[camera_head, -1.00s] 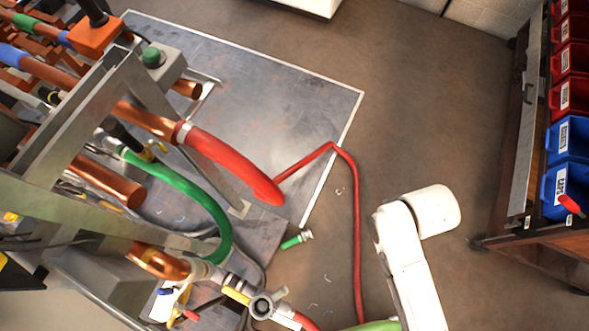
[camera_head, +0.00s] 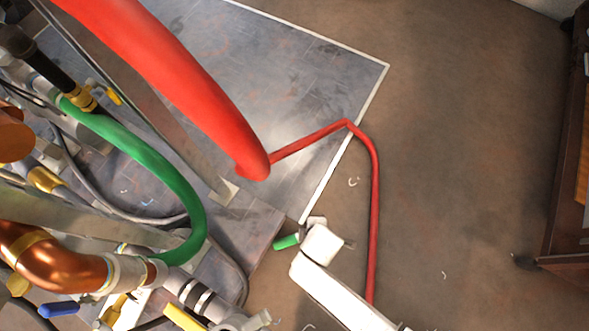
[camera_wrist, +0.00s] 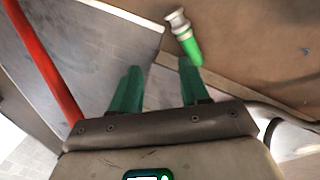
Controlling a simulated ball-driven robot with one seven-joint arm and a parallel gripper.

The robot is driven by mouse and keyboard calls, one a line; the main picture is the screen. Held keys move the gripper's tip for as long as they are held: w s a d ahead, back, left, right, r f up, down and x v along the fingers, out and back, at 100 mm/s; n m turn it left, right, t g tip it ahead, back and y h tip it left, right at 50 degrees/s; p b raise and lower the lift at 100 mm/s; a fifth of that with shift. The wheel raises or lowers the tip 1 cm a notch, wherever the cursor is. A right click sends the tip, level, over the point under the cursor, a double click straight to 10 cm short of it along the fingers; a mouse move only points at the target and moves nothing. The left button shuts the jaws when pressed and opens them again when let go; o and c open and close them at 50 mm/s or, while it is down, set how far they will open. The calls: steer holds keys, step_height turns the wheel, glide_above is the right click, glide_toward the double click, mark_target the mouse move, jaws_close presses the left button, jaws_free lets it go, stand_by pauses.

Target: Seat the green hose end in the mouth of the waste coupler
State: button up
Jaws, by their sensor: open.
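The green hose end (camera_wrist: 192,45), a short green piece with a pale metal fitting, lies at the top of the wrist view, just beyond the right fingertip. It also shows in the head view (camera_head: 287,241), partly covered by my white arm. My gripper (camera_wrist: 160,68) has two green fingers, spread apart with nothing between them. The gripper's fingers are hidden in the head view. I cannot tell for sure which fitting is the waste coupler among the pipe fittings at the lower left.
A curved green hose (camera_head: 150,165) and a thick red hose (camera_head: 175,75) hang at left. A thin red hose (camera_head: 374,200) runs down the floor right of the hose end. Copper pipe (camera_head: 55,262) fills the lower left.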

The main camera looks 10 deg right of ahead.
mark_target(296, 240)
steer(key=a+f+n+b, duration=0.1)
steer(key=f+b, duration=0.3)
steer(key=f, duration=0.3)
steer(key=a+f+n+b, duration=0.1)
steer(key=a+f+b, duration=0.1)
steer(key=f+b, duration=0.3)
steer(key=a+f+n+b, duration=0.2)
steer(key=f+b, duration=0.3)
steer(key=f, duration=0.5)
steer(key=shift+w+f+y, duration=0.25)
steer(key=shift+f+y, duration=0.05)
steer(key=shift+f, duration=0.05)
steer(key=shift+r, duration=0.1)
steer(key=shift+c, duration=0.4)
jaws_close()
